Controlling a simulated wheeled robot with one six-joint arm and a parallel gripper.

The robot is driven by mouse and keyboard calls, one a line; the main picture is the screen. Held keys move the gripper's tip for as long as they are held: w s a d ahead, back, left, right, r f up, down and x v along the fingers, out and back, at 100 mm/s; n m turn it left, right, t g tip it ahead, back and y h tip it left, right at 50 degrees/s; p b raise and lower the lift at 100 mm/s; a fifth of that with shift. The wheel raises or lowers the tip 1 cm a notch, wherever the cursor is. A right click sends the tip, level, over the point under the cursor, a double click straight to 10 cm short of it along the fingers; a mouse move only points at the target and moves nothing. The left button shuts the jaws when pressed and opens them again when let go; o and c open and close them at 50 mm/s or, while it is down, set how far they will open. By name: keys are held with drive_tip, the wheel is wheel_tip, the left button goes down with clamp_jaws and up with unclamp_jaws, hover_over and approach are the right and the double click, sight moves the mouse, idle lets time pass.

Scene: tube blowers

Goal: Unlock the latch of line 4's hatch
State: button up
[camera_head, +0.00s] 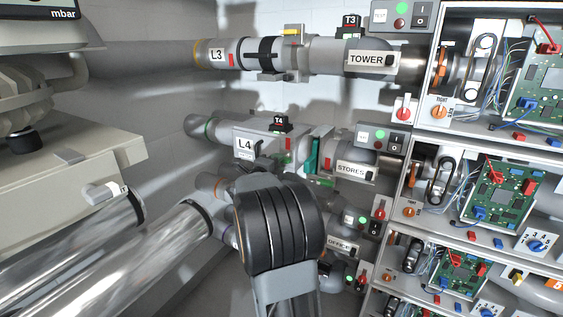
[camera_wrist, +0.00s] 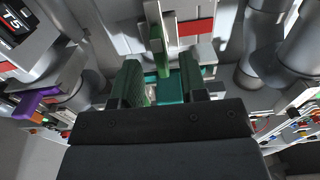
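Line 4 is the grey tube with the L4 label (camera_head: 245,144) in the head view, under the black T4 tag (camera_head: 281,124). A teal part (camera_head: 312,153) shows along this line, right of a red stripe. In the wrist view a narrow green lever (camera_wrist: 157,44), which looks like the latch, stands upright against a grey bracket. My gripper (camera_wrist: 160,72) has its two green-padded fingers apart, one on each side of the lever's lower end. I cannot tell whether they touch it. A teal surface (camera_wrist: 170,90) lies between the fingers.
Line 3's tube (camera_head: 320,52) runs above, with a yellow latch (camera_head: 290,32). Open electronics racks (camera_head: 490,187) stand at the right. Large shiny pipes (camera_head: 110,262) fill the lower left.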

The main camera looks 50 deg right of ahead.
drive_tip(key=shift+x, duration=1.3)
drive_tip(key=shift+c, duration=0.3)
